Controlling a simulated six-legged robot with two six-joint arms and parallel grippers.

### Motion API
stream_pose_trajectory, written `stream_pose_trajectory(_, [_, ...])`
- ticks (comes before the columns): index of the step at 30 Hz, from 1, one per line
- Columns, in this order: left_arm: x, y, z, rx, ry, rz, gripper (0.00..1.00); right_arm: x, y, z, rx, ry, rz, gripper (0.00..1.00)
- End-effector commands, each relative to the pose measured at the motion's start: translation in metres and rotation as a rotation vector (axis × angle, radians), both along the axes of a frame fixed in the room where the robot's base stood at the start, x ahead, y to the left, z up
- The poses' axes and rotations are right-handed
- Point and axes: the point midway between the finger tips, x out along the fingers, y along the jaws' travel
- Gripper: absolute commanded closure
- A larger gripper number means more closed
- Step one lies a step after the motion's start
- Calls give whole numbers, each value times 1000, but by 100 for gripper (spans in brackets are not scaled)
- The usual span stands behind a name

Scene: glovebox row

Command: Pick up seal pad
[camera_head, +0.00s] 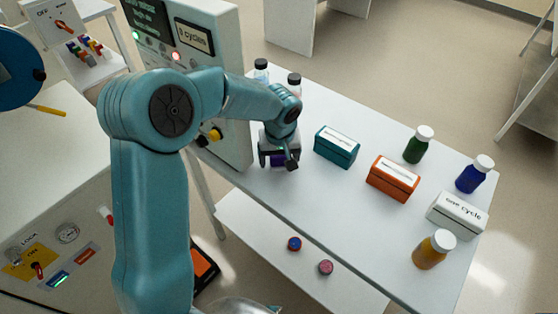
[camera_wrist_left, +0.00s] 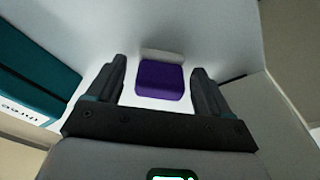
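A small purple block with a pale grey strip along its far edge (camera_wrist_left: 160,80) lies on the white table in the left wrist view. No label shows on it, so I cannot tell for sure that it is the seal pad. My left gripper (camera_wrist_left: 160,88) is open, its two dark fingers on either side of the block with a gap at each side. In the head view the left gripper (camera_head: 279,163) is low over the table's left part, and a bit of purple shows below it, mostly hidden. My right gripper is not in view.
A teal box (camera_head: 336,147), an orange box (camera_head: 392,180) and a white box (camera_head: 457,216) stand to the right on the table (camera_head: 370,215). A tall control panel (camera_head: 228,120) rises close at the left.

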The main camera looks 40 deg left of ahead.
Motion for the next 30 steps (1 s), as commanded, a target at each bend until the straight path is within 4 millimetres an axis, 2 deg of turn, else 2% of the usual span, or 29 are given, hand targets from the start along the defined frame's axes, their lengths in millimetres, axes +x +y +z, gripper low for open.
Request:
stream_pose_trajectory(1, [0, 0, 0, 0, 0, 0, 38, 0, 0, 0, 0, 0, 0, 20])
stream_pose_trajectory(4, [0, 0, 0, 0, 0, 0, 70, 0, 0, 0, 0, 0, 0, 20])
stream_pose_trajectory(5, [0, 0, 0, 0, 0, 0, 74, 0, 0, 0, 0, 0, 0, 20])
stream_pose_trajectory(16, [0, 0, 4, 1, -1, 0, 74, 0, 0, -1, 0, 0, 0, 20])
stream_pose_trajectory(20, [1, 0, 17, 0, -4, 0, 74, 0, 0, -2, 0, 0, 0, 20])
stream_pose_trajectory(24, [1, 0, 37, 2, -5, 1, 74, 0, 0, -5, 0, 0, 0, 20])
stream_pose_trajectory(30, [-41, -16, 33, 1, -2, -3, 74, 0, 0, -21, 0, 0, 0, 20])
